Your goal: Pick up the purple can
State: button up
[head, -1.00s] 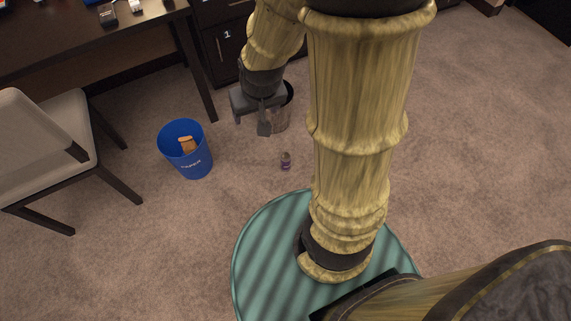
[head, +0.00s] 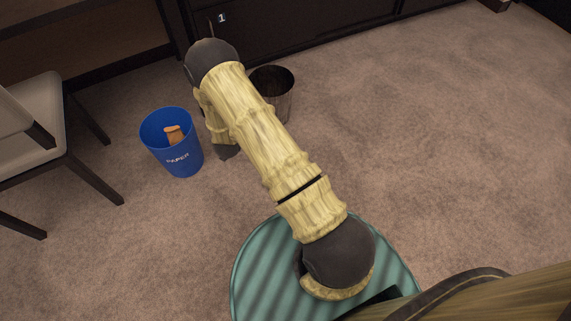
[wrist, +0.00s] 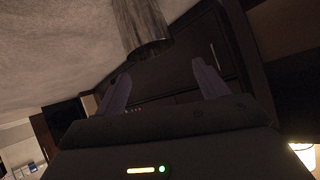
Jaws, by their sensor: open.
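The purple can is not visible in either current view; my arm covers much of the floor where it stood in the earlier head view. In the wrist view my gripper (wrist: 163,86) is open, with its two fingers apart and nothing between them. In the head view a dark part of my gripper (head: 228,152) shows low beside my arm, mostly hidden by it, between the two bins.
A blue paper bin (head: 181,160) with an orange-brown item (head: 173,134) inside stands at left. A dark metal bin (head: 284,103) stands behind my arm, near the dark cabinet (head: 300,32). A chair (head: 28,100) is at far left. Carpet at right is clear.

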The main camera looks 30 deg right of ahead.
jog(key=s+d+f+t+h+b, duration=0.1)
jog(key=s+f+h+b, duration=0.1)
jog(key=f, duration=0.7)
jog(key=s+d+f+m+t+h+b, duration=0.1)
jog(key=s+d+f+h+b, duration=0.1)
jog(key=s+f+b, duration=0.3)
jog(key=s+d+f+h+b, duration=0.2)
jog(key=s+f, duration=0.4)
jog(key=f, duration=0.7)
jog(key=shift+d+f+t+h+b, duration=0.25)
jog(key=shift+f+t+h+b, duration=0.15)
jog(key=shift+h+b, duration=0.6)
jog(key=b+x, duration=0.6)
jog(key=x, duration=0.6)
jog(key=shift+w+d+f+b, duration=0.1)
jog(key=shift+w+f+b, duration=0.1)
jog(key=shift+b, duration=0.2)
jog(key=shift+f+b+x, duration=0.2)
jog(key=shift+b+x, duration=0.85)
jog(key=shift+x, duration=0.2)
jog(key=shift+f+b+x, duration=0.25)
jog(key=shift+b+x, duration=0.8)
jog(key=shift+x, duration=0.2)
